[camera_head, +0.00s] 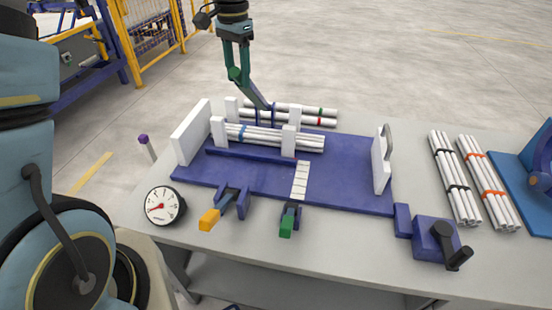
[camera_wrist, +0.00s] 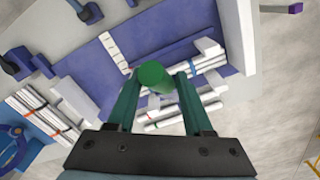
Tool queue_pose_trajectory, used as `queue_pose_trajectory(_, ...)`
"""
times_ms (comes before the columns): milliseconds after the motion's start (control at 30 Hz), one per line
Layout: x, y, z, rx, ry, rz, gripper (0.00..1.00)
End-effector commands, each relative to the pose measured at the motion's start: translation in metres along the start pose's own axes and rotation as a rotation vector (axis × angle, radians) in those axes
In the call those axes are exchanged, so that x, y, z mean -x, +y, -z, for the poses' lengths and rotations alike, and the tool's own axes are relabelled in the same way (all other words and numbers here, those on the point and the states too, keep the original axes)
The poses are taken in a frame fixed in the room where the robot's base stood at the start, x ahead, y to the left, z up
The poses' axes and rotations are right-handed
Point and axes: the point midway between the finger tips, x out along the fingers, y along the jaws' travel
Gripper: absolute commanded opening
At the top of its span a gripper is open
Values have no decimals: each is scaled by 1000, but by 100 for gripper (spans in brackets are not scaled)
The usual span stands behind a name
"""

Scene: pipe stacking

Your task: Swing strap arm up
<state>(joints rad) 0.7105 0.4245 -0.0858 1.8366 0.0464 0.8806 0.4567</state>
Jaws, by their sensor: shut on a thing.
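My gripper (camera_head: 238,76) is above the back left of the blue fixture board (camera_head: 345,165), its fingers pointing down. It is shut on the upper end of the dark blue strap arm (camera_head: 257,95), which slants down to the right to the back of the pipe rack. In the wrist view, a round green grip end (camera_wrist: 152,75) sits between the fingertips of my gripper (camera_wrist: 153,82). The strap's lower end is partly hidden by white posts and pipes. White pipes (camera_head: 275,137) lie between white posts (camera_head: 218,130), with another bundle (camera_head: 315,116) behind.
A pressure gauge (camera_head: 164,206), an orange-handled clamp (camera_head: 210,219) and a green-handled clamp (camera_head: 287,224) are at the front. A white end plate (camera_head: 381,160) stands right. Banded pipe bundles (camera_head: 456,180) lie farther right, near a blue crank block (camera_head: 437,240). Air above the board is clear.

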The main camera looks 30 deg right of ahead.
Motion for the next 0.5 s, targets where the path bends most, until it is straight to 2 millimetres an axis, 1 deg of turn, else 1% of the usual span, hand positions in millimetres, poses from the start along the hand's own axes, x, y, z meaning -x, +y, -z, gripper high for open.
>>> queue_pose_trajectory(167, 3, -3, 6, -2, 4, 2, 20)
queue_pose_trajectory(500, 29, -22, 39, -3, 7, 3, 20)
